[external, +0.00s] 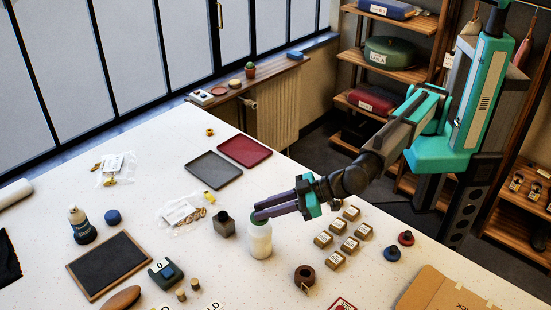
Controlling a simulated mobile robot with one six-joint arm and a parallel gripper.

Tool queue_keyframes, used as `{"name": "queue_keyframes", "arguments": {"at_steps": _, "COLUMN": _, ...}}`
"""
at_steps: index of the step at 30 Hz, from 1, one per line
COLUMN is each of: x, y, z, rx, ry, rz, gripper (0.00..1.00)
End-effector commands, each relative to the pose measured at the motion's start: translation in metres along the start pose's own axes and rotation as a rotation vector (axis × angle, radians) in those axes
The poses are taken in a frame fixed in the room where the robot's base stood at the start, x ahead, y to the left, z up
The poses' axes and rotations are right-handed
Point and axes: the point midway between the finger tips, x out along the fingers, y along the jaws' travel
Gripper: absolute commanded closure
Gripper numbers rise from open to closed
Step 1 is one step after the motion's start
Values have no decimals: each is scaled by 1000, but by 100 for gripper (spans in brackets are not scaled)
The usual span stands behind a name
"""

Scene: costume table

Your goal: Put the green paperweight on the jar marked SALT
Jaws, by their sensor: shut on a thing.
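A pale, whitish jar (260,242) stands upright near the middle of the table; no marking is readable on it from here. The green paperweight (257,219) shows as a small green shape at the jar's top, partly hidden by the fingers. My gripper (258,213) reaches in from the right, level, with its dark purple fingers shut on the green paperweight just over the jar. I cannot tell whether the paperweight touches the jar's top.
Several small labelled blocks (335,259) and a brown roll (305,277) lie to the right. A grey tray (213,169) and red tray (243,150) lie behind. A framed dark board (108,264) lies at left.

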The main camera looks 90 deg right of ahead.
Motion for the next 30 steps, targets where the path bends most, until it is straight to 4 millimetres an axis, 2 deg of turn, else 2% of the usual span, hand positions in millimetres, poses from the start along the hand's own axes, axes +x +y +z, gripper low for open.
{"name": "queue_keyframes", "arguments": {"at_steps": 8, "x": 0, "y": 0, "z": 2, "rx": -1, "ry": 1, "rz": 0, "gripper": 100}}
{"name": "queue_keyframes", "arguments": {"at_steps": 21, "x": 12, "y": 0, "z": 31, "rx": -1, "ry": 1, "rz": 0, "gripper": 100}}
{"name": "queue_keyframes", "arguments": {"at_steps": 30, "x": 13, "y": 0, "z": 32, "rx": 0, "ry": 2, "rz": -1, "gripper": 100}}
